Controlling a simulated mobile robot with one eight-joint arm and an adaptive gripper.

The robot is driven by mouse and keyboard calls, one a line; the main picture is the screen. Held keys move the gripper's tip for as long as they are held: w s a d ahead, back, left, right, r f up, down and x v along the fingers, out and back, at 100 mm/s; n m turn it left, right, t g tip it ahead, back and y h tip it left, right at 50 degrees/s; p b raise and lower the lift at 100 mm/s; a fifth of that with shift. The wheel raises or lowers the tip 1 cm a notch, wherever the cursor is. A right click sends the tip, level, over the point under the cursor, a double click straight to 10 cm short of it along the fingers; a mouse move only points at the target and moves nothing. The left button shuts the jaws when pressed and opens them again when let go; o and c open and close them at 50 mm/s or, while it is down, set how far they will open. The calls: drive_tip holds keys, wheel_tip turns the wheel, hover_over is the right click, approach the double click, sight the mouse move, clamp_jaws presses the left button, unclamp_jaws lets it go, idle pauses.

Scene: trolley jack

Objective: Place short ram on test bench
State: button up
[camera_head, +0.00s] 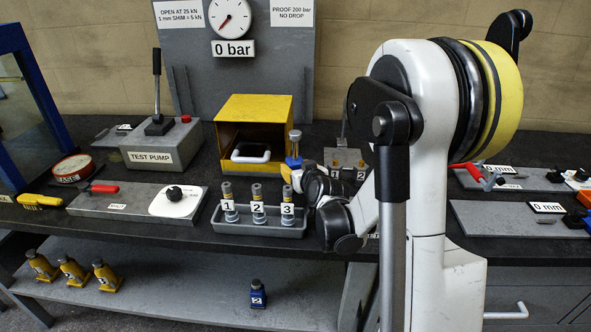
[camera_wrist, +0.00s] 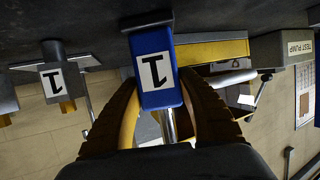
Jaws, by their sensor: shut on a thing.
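My gripper (camera_head: 293,172) is shut on a short blue ram (camera_head: 293,161) with a silver rod and cap on top. It stands upright in front of the yellow box, above the bench top (camera_head: 190,222). Whether its base touches anything is hidden in the head view. In the wrist view, which is upside down, the blue ram (camera_wrist: 156,72) shows a white label 1 and a grey base between my yellow fingers (camera_wrist: 160,110). Another blue ram (camera_head: 258,294), labelled 2, stands on the lower shelf.
An open-fronted yellow box (camera_head: 252,108) with a white handle stands below the gauge (camera_head: 230,18), which reads 0 bar. The test pump (camera_head: 160,145) is at left. A grey block (camera_head: 345,156) labelled 1 and 2 stands right of my gripper.

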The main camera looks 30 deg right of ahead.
drive_tip(key=shift+f, duration=0.15)
drive_tip(key=o, duration=1.4)
drive_tip(key=shift+c, duration=0.2)
drive_tip(key=shift+s+r, duration=0.25)
drive_tip(key=shift+r, duration=0.1)
drive_tip(key=p+v, duration=0.3)
drive_tip(key=v, duration=0.8)
drive_tip(key=shift+s, duration=0.25)
